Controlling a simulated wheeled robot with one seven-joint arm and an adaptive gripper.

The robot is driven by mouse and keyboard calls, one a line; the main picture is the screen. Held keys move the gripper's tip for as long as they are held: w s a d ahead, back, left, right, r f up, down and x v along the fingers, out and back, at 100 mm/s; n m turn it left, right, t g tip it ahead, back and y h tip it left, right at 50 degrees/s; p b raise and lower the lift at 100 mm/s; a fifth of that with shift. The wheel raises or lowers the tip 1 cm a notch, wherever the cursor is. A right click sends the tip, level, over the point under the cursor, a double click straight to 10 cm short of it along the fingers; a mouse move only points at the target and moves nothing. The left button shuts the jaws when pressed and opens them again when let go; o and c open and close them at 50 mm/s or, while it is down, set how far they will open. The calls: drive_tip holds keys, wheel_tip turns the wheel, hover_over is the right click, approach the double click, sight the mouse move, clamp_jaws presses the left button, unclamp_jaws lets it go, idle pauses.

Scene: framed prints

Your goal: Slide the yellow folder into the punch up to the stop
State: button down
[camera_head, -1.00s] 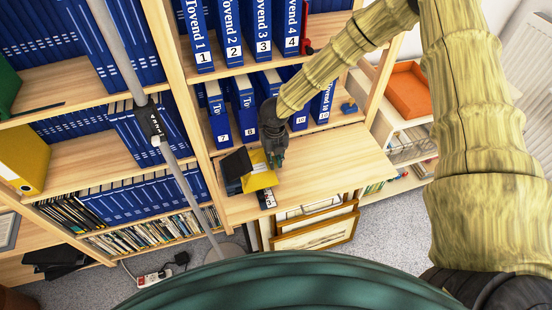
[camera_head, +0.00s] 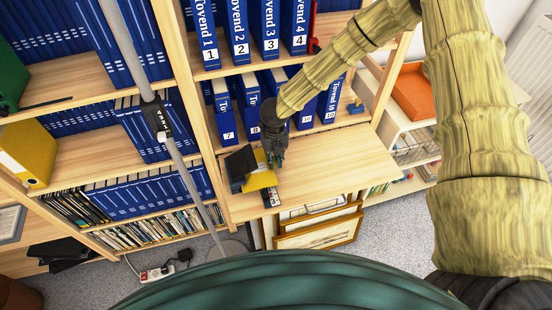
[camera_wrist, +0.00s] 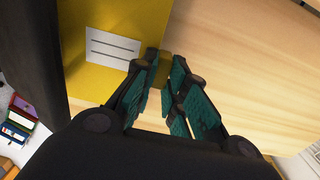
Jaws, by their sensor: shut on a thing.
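The yellow folder (camera_head: 261,181) lies at the left part of the wooden desk shelf, beside a dark block-shaped thing that appears to be the punch (camera_head: 240,166). In the wrist view the folder (camera_wrist: 92,75) is flat yellow with a white lined label, and its left side meets the dark body (camera_wrist: 30,55). I cannot tell how deep its edge sits there. My gripper (camera_head: 277,163), with green finger pads, is shut on the folder's right edge at a small yellow part. The wrist view shows my gripper (camera_wrist: 158,85) with its fingers on either side of it.
The wooden desk surface (camera_head: 335,160) to the right is clear. Blue binders (camera_head: 250,105) stand close behind. A grey pole (camera_head: 130,60) rises at the left. Framed pictures (camera_head: 318,232) lean below.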

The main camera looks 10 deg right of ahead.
drive_tip(key=shift+a, duration=0.3)
drive_tip(key=c, duration=1.4)
unclamp_jaws()
drive_tip(key=shift+o, duration=0.2)
drive_tip(key=shift+r, duration=0.15)
drive_tip(key=shift+r+p, duration=2.6)
drive_tip(key=shift+r, duration=0.75)
